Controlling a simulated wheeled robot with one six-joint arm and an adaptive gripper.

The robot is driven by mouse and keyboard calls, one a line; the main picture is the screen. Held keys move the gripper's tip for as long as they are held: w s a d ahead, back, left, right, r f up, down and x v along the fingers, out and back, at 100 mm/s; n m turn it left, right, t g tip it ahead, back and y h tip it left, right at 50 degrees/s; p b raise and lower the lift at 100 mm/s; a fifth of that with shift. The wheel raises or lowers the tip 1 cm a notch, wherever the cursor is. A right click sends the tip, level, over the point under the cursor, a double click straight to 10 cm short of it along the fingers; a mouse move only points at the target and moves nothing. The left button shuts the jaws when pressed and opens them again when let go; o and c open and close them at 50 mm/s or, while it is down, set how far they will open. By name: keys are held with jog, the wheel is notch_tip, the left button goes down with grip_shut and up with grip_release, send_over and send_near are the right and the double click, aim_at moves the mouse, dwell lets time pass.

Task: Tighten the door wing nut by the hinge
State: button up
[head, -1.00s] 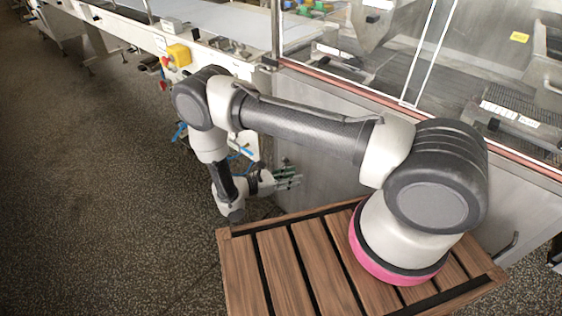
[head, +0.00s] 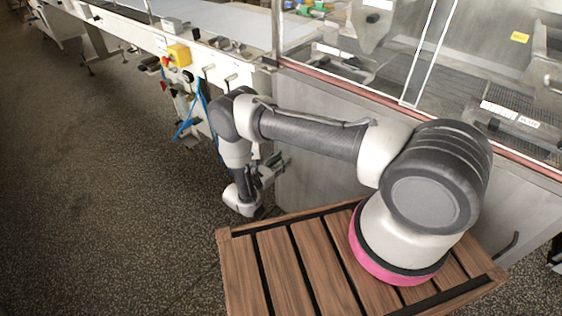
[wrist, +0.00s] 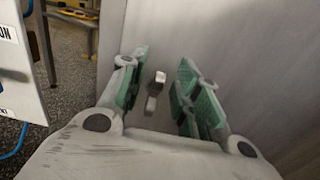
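The door wing nut (wrist: 160,77) is a small pale metal piece on the grey steel panel (wrist: 215,35) in the wrist view. It shows between my gripper's two fingers (wrist: 156,90), beyond the palm. My gripper is open, with a green-padded finger on each side and a visible gap around the nut. I cannot tell whether the fingertips reach to its depth. In the head view my gripper (head: 274,168) is low beside the left end of the machine's steel side. The nut cannot be made out there, and the hinge is not clearly visible.
A slatted wooden platform (head: 275,268) lies under my arm's base. The conveyor frame with a yellow switch box (head: 179,55) and blue hoses (head: 183,128) stands left of my gripper. A white labelled box (wrist: 18,60) is at the wrist view's left. The speckled floor (head: 90,190) is clear.

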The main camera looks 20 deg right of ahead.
grip_shut()
